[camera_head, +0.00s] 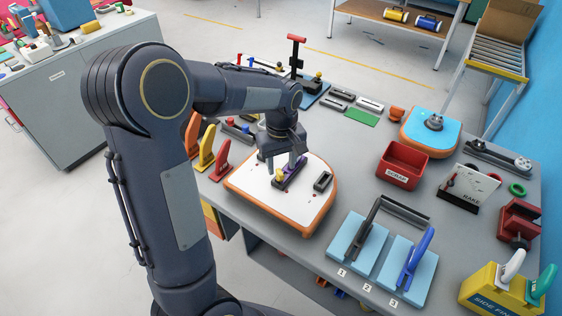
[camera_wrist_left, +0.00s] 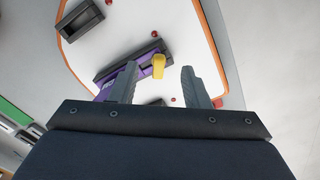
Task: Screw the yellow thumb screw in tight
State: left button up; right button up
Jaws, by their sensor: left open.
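The yellow thumb screw (camera_head: 279,175) stands on a dark and purple fitting (camera_head: 295,169) on the white, orange-edged board (camera_head: 262,194). In the left wrist view the yellow thumb screw (camera_wrist_left: 158,66) lies between the two fingertips, with a gap on each side. There the purple and dark fitting (camera_wrist_left: 118,77) runs off to the left of the screw, partly covered by a finger. My left gripper (camera_head: 281,164) is open, pointing down over the fitting; it also shows in the left wrist view (camera_wrist_left: 158,78). How far the screw is in cannot be told. My right gripper is not in view.
A dark bracket (camera_head: 322,181) and small red knobs are on the same board. Red and yellow upright clips (camera_head: 207,147) stand to its left. A red scrap bin (camera_head: 402,165) and blue numbered plates (camera_head: 352,245) are to the right. A blue-topped board (camera_head: 432,129) is further back.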

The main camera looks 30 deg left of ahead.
aim_at(280, 176)
pick_arm(q)
jog(key=shift+f, duration=0.1)
jog(key=shift+f+b, duration=2)
jog(key=shift+f, duration=0.6)
grip_shut()
jog(key=m, duration=0.3)
jog(key=shift+s+a, duration=0.1)
jog(key=shift+s, duration=0.1)
jog(key=shift+a+m, duration=0.15)
jog(key=shift+m, duration=0.85)
jog(key=shift+s+f+m+p, duration=0.1)
jog(key=shift+m+p, duration=0.2)
jog(key=shift+m, duration=0.6)
